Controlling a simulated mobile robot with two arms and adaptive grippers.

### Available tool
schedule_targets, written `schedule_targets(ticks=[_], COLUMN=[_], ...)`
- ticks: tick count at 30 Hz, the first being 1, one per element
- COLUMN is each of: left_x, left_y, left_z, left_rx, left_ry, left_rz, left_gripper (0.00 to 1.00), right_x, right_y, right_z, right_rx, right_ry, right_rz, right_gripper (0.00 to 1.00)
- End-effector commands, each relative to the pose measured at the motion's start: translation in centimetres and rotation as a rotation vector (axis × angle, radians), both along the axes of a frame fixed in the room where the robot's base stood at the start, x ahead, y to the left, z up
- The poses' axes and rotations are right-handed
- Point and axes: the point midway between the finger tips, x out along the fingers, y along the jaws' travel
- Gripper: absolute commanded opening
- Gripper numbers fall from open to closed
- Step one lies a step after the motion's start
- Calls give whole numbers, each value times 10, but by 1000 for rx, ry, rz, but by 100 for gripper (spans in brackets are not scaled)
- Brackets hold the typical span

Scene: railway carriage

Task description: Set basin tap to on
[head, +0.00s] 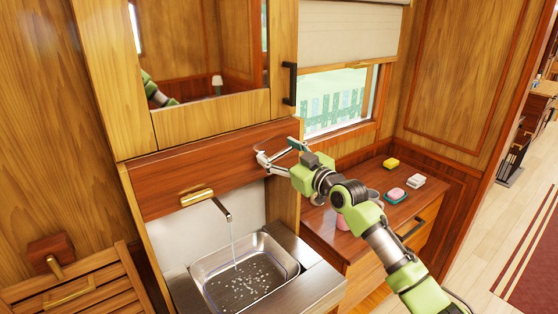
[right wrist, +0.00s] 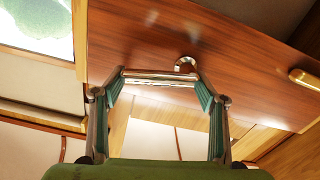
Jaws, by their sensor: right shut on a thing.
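The basin tap has a dark angled spout (head: 222,210) under the wooden panel. A thin stream of water (head: 232,236) runs from it into the steel basin (head: 196,280), where splashes show. My right gripper (head: 278,157) is at the right end of the panel. In the right wrist view, my right gripper (right wrist: 160,86) has its fingers at the two ends of a silver bar, the tap lever (right wrist: 160,76). A round metal mount (right wrist: 186,64) joins the panel beside it. The gripper is shut on the lever. My left gripper is not in view.
A brass handle (head: 196,198) is on the panel's lower edge. A mirrored cabinet (head: 200,50) with a black handle hangs above. A wooden counter (head: 352,236) at right holds a yellow sponge (head: 391,162) and soap dishes. Slatted wood (head: 75,290) stands at left. Open floor lies far right.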

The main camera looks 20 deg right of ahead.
Motion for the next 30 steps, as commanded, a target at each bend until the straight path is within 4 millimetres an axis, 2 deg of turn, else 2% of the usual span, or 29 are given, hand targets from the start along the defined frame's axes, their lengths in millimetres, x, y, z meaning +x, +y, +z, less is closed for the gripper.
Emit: schedule_targets(ticks=[1,3,9,21,30], left_x=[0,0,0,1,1], left_y=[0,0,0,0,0], left_z=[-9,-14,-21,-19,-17], left_rx=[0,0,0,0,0], left_ry=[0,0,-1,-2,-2], left_rz=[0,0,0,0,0], left_gripper=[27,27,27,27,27], right_x=[0,0,-1,-4,-5], right_y=[-2,-1,3,10,13], right_z=[-1,2,9,19,20], right_rx=[-47,-108,-286,-569,-670], right_ry=[-20,-42,-106,-208,-246], right_rz=[-3,-3,-3,-4,-3], right_gripper=[27,27,27,27,27])
